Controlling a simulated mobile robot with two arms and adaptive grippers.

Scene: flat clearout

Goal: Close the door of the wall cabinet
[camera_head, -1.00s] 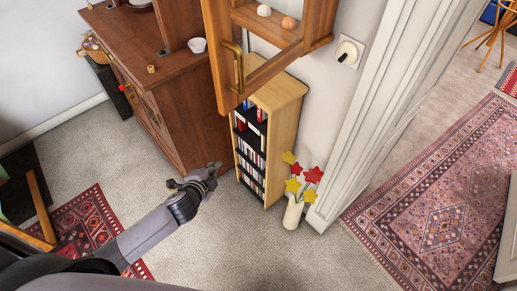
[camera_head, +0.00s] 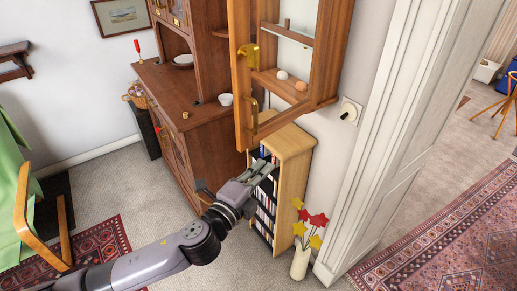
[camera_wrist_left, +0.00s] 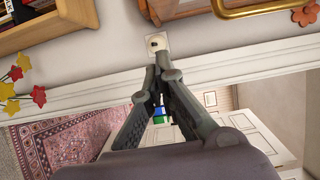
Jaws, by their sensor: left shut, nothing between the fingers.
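The wooden wall cabinet (camera_head: 322,60) hangs at the upper middle of the head view, with small round items on its shelf. My right gripper is not in view.
A narrow bookcase (camera_head: 293,148) stands under the cabinet, beside a vase (camera_head: 300,262) with star flowers. A brown dresser (camera_head: 205,125) is to the left. A white door frame (camera_head: 395,110) and a wall switch (camera_head: 349,111) are to the right.

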